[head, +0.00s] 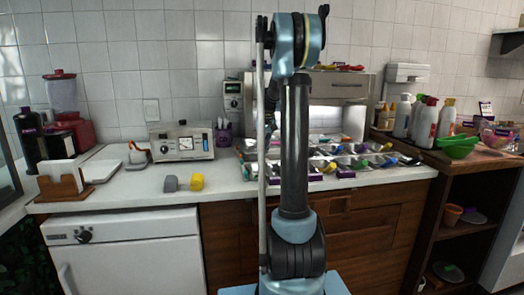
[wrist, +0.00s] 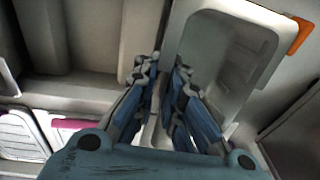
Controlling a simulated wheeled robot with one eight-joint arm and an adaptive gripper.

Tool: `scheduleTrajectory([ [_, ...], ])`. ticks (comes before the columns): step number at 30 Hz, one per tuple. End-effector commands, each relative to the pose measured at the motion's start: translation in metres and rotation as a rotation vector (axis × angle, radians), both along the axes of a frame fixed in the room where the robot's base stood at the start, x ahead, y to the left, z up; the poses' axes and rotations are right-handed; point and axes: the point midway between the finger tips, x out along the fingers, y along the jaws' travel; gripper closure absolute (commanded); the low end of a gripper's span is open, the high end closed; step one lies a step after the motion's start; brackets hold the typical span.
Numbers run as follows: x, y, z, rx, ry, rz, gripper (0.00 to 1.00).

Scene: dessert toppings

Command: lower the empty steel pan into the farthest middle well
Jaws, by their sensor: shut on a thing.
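The steel pan (wrist: 222,55) is a pale, round-cornered tray in the wrist view, empty inside and tilted in the picture. My gripper (wrist: 166,66) is shut on its near-left edge, with blue fingers on either side. Left of the pan is a shaded, recessed metal area (wrist: 70,90); I cannot tell whether it is the farthest middle well. In the head view my arm stands in front of the toppings station (head: 345,165) and hides the gripper and pan. The farthest middle well cannot be made out there.
An orange item (wrist: 300,36) lies beside the pan's upper right. Purple-labelled pans (wrist: 22,135) are at lower left. In the head view, scoops and filled pans crowd the station. A scale-like appliance (head: 182,143), grey block (head: 170,183) and yellow block (head: 196,181) stand left of it.

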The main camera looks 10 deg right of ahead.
Motion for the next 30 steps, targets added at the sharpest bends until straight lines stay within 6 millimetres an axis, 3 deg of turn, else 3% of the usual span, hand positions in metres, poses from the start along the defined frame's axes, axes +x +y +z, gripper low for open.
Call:
scheduleTrajectory([
  [30, -0.012, 0.001, -0.006, -0.001, 0.0, 0.001, 1.0],
])
